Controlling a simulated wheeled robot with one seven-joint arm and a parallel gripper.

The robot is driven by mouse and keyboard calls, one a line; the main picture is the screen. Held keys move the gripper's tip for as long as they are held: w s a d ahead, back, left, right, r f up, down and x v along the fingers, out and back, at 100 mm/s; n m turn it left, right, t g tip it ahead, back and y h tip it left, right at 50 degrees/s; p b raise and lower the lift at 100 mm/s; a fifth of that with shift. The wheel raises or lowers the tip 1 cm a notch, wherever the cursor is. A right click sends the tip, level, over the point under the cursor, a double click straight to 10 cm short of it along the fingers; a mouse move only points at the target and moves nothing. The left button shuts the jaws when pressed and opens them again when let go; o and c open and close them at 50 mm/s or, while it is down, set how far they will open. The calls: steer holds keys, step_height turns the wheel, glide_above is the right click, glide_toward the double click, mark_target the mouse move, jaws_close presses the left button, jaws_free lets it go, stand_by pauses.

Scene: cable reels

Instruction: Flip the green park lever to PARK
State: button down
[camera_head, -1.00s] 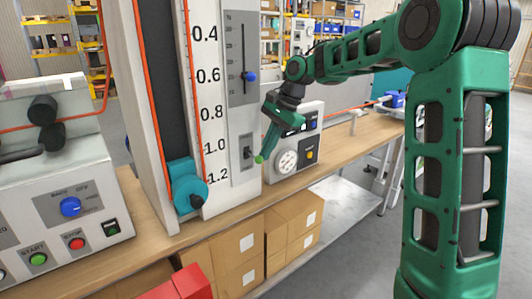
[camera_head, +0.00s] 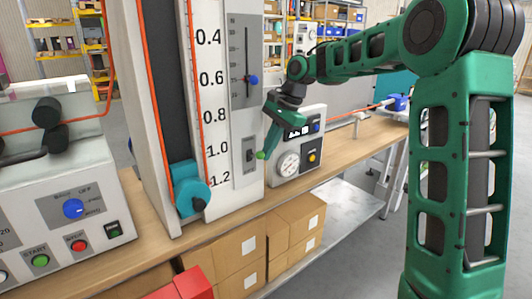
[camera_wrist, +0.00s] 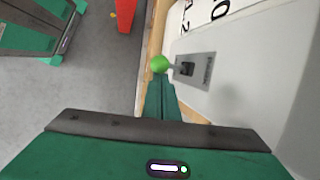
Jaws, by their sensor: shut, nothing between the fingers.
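The park lever's green ball knob (camera_head: 261,155) sticks out from a grey plate (camera_head: 249,168) low on the white scale panel. In the wrist view the green knob (camera_wrist: 159,64) stands on a short stem out of the slot of the plate (camera_wrist: 207,72), which is marked PARK. My gripper (camera_head: 265,152) is shut and empty, pointing down at the lever in the head view. In the wrist view its green fingertips (camera_wrist: 158,80) end right at the knob. I cannot tell whether they touch it.
A teal clamp (camera_head: 188,190) sits on the column left of the scale. A box with a round gauge (camera_head: 289,163) stands close to the right of my gripper. A blue-knobbed slider (camera_head: 253,80) is above. Cardboard boxes (camera_head: 236,253) lie under the wooden bench.

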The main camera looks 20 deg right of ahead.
steer(key=shift+r, duration=0.8)
steer(key=w+d+f, duration=0.1)
steer(key=d+f, duration=0.1)
steer(key=d, duration=0.2)
step_height(320, 180, up, 9)
steer(key=w+d, duration=0.1)
steer(key=w, duration=0.1)
steer(key=shift+d, duration=0.3)
stand_by(0.3)
